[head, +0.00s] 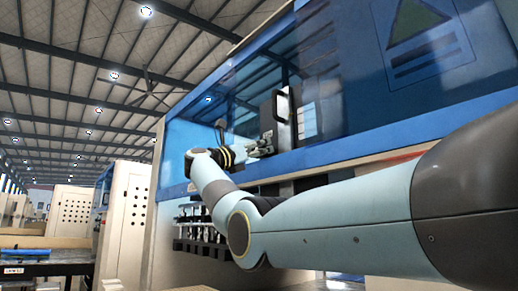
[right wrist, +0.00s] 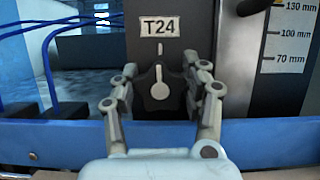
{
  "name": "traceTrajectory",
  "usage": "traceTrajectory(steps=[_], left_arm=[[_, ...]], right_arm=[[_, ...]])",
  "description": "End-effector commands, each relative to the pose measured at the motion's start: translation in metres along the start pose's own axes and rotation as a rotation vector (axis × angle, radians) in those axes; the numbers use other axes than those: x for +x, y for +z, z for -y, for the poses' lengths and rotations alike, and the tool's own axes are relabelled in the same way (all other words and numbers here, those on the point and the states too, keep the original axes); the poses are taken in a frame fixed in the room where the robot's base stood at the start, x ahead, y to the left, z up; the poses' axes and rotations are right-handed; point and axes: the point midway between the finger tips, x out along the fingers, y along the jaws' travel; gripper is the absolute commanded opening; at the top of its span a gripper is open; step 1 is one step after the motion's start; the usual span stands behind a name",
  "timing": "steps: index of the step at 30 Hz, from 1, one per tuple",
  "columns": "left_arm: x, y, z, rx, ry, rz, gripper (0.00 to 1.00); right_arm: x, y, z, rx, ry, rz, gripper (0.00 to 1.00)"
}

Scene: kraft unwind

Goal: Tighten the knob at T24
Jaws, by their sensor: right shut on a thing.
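The T24 knob (right wrist: 159,88) is a dark lobed knob with a pale pointer line, below a white T24 label (right wrist: 160,27) in the right wrist view. The pointer stands about upright, in line with a pale mark above the knob. My right gripper (right wrist: 160,82) has its fingers on both sides of the knob and is shut on it. In the head view my right gripper (head: 264,145) reaches the machine's front panel; the knob is too small to tell there. My left gripper is not in view.
A scale plate (right wrist: 288,37) marked 70 to 130 mm stands right of the knob, with a dark pointer piece near its top. Blue cables (right wrist: 45,55) hang at the left. In the head view, a black handle (head: 284,104) is close above the gripper.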

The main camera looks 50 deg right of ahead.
Motion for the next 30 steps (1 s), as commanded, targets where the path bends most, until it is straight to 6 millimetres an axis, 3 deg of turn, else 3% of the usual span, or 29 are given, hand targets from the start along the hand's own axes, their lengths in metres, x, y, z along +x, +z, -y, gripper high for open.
traceTrajectory(steps=[19, 20, 21, 30], left_arm=[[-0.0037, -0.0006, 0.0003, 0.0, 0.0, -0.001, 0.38], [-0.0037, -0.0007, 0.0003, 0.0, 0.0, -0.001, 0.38], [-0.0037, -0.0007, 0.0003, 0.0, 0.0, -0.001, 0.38], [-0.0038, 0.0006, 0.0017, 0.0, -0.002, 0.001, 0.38]], right_arm=[[-0.0022, -0.0022, -0.0009, 0.053, -0.02, -0.003, 0.13], [-0.0022, -0.0022, -0.0009, 0.053, -0.02, -0.003, 0.49], [-0.0022, -0.0021, -0.0009, 0.053, -0.02, -0.003, 0.54], [-0.0022, -0.0011, -0.0004, 0.053, -0.021, -0.002, 0.57]])
